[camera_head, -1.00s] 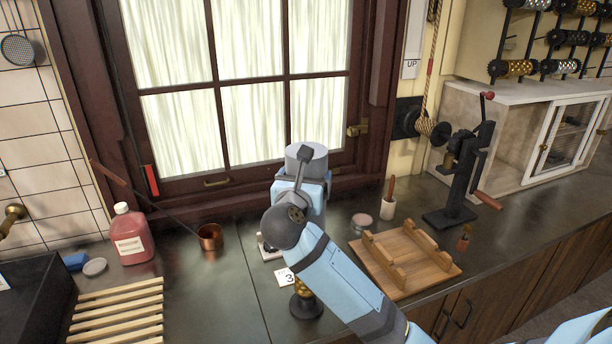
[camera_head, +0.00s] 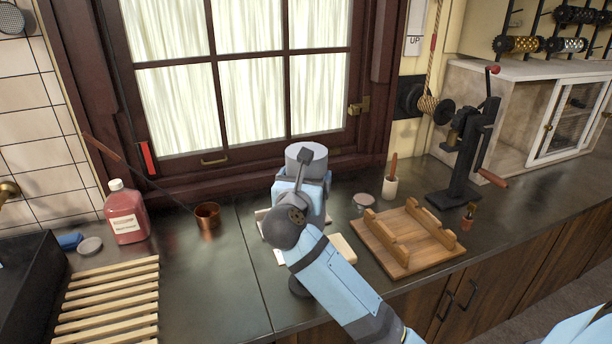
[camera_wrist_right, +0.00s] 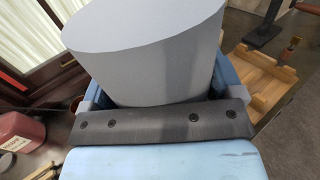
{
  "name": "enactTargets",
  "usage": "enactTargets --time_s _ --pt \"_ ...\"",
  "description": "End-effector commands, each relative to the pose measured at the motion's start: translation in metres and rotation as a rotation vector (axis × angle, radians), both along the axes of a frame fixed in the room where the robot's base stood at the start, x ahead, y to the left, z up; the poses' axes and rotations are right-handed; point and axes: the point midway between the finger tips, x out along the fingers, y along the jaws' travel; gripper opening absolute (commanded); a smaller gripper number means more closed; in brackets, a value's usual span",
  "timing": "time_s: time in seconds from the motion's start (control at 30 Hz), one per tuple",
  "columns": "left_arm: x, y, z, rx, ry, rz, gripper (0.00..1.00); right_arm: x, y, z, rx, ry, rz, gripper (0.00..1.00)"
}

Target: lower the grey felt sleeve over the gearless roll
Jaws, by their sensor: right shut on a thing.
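The grey felt sleeve (camera_head: 306,158) is a thick grey cylinder that stands out above my right gripper (camera_head: 303,183). It also fills the upper middle of the right wrist view (camera_wrist_right: 150,55). My right gripper is shut on the sleeve, with a blue finger on either side of it in the wrist view. The gripper is over the middle of the counter, in front of the window. I cannot make out the gearless roll; my right arm covers that part of the counter. A dark round base (camera_head: 298,287) shows partly below the arm. My left gripper is not in view.
Pale boards (camera_head: 343,248) lie partly hidden behind my arm. A wooden cradle (camera_head: 408,238) and a black crank press (camera_head: 463,165) stand to the right. A copper pot (camera_head: 207,217), a pink bottle (camera_head: 125,213) and a slatted rack (camera_head: 108,300) are to the left.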

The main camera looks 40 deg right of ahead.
Motion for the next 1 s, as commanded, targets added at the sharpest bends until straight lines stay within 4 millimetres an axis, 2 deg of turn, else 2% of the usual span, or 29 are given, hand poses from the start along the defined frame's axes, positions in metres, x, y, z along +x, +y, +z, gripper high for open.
enactTargets --time_s 0.03,0.3,1.0 --pt "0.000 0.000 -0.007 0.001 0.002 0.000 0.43 0.000 0.000 -0.008 0.001 0.001 0.000 0.60" --pt "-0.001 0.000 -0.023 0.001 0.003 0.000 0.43 0.000 0.000 -0.029 0.000 0.000 0.000 0.60" --pt "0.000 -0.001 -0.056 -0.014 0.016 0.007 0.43 0.000 0.000 -0.085 0.001 -0.001 0.000 0.60"
